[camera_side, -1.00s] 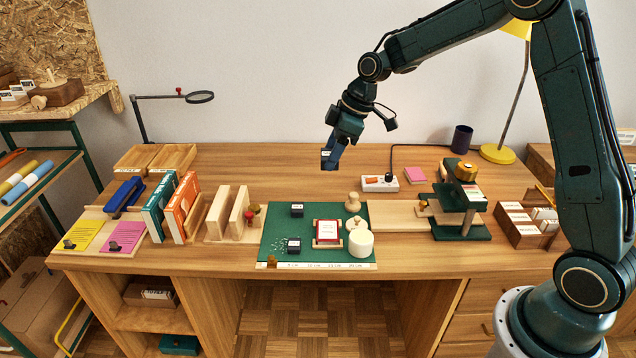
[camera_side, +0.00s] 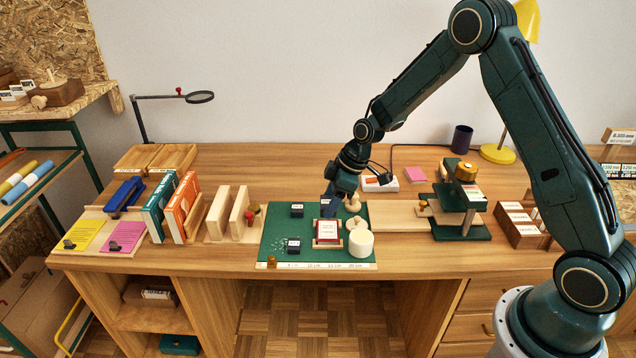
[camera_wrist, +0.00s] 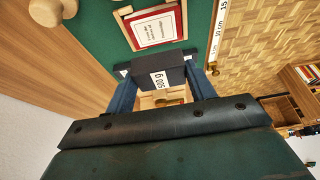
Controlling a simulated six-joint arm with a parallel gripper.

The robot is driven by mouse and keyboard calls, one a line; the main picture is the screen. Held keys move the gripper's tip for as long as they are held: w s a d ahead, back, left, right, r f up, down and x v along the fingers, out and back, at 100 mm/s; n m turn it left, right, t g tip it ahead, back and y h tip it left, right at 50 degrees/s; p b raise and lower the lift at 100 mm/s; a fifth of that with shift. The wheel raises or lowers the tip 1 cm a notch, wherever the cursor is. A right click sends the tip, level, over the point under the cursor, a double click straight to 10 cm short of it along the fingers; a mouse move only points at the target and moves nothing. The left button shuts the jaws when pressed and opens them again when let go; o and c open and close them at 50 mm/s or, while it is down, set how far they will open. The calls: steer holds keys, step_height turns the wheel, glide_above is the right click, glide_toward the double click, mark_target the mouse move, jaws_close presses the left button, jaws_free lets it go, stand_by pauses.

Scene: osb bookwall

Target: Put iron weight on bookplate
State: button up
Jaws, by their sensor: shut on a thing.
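The iron weight (camera_wrist: 150,67) is a dark block with a white label reading 500 g in the wrist view. My gripper (camera_wrist: 160,85) is shut on it, one finger on each side. In the side view my gripper (camera_side: 328,206) holds the weight above the green mat, just behind the bookplate. The bookplate (camera_side: 327,230) is a white printed card with a red border in a wooden holder on the mat. It also shows in the wrist view (camera_wrist: 154,28), apart from the weight in the picture. The exact height of the weight is hard to tell.
Two dark labelled blocks stand on the green mat (camera_side: 272,226), one at the back (camera_side: 297,210) and one in front (camera_side: 293,246). A white cylinder (camera_side: 361,243) and wooden pieces stand right of the bookplate. A green press (camera_side: 462,202) is farther right.

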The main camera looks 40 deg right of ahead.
mark_target(325, 229)
steer(key=shift+f, duration=3.1)
steer(key=shift+f, duration=0.1)
steer(key=o, duration=1.4)
steer(key=shift+f, duration=0.1)
steer(key=shift+c, duration=0.2)
steer(key=v, duration=1.2)
steer(key=shift+r, duration=0.25)
